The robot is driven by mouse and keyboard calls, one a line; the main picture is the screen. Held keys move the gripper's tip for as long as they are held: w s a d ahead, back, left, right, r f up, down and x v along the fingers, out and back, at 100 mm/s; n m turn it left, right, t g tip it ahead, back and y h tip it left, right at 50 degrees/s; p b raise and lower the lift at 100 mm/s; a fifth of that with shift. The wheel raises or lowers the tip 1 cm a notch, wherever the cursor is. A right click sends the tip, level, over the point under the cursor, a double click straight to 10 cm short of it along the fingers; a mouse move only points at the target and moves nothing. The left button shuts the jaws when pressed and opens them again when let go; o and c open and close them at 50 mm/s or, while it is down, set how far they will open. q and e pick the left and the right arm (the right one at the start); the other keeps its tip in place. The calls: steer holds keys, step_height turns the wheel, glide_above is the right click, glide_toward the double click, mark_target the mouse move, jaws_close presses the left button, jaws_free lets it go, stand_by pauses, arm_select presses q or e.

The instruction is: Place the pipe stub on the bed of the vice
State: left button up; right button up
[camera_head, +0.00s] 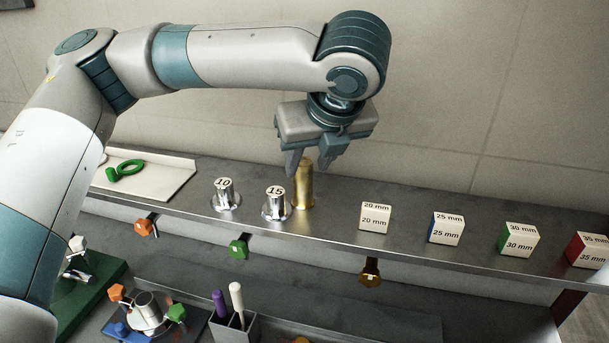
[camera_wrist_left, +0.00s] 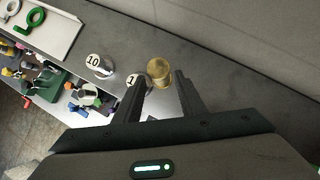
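A plain brass cylinder (camera_head: 304,188), which looks like the pipe stub, stands upright on the steel shelf. It also shows in the left wrist view (camera_wrist_left: 159,72). My left gripper (camera_head: 306,172) is above the shelf with its fingers pointing down at the cylinder's top. In the left wrist view the fingertips (camera_wrist_left: 162,76) are apart, with the cylinder seen between them; I cannot tell whether they touch it. A green-based fixture with metal parts (camera_head: 78,265), possibly the vice, is at lower left, partly hidden by my arm. My right gripper is not in view.
Silver pieces marked 10 (camera_head: 226,198) and 15 (camera_head: 276,206) stand left of the brass cylinder. Several size blocks, starting with 20 mm (camera_head: 375,219), stand to its right. A white tray (camera_head: 165,178) holds green parts. Knobs hang at the shelf's front. A wall is behind.

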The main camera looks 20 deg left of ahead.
arm_select(q)
steer(key=v, duration=0.5)
steer(key=shift+s+d+r+b, duration=0.15)
steer(key=shift+r+b, duration=0.1)
steer(key=shift+b, duration=0.15)
